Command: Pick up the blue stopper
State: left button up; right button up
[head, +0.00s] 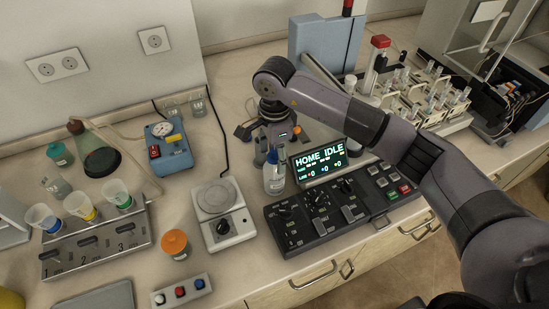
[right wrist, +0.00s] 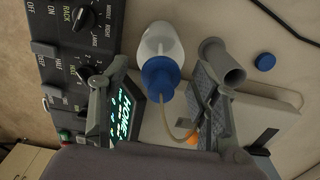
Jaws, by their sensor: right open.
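My right gripper (head: 270,148) is open and empty, pointing down behind the control panel. In the right wrist view its fingers (right wrist: 160,105) are spread either side of a white bottle's blue cap (right wrist: 160,74), with a pale tube curving from it. I cannot tell how far above the cap they are. The bottle (head: 274,180) stands upright under the gripper in the head view. A separate small round blue stopper (right wrist: 265,62) lies on the bench, right of the fingers in the wrist view. I cannot make it out in the head view. My left gripper is not in view.
A grey upright tube (right wrist: 221,66) stands between the bottle and the loose blue stopper. The control panel (head: 325,212) and its lit screen (head: 321,162) are close to the bottle. A balance (head: 221,213) stands left, and a vial rack (head: 425,95) right.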

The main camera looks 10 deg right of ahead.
jog(key=c, duration=1.2)
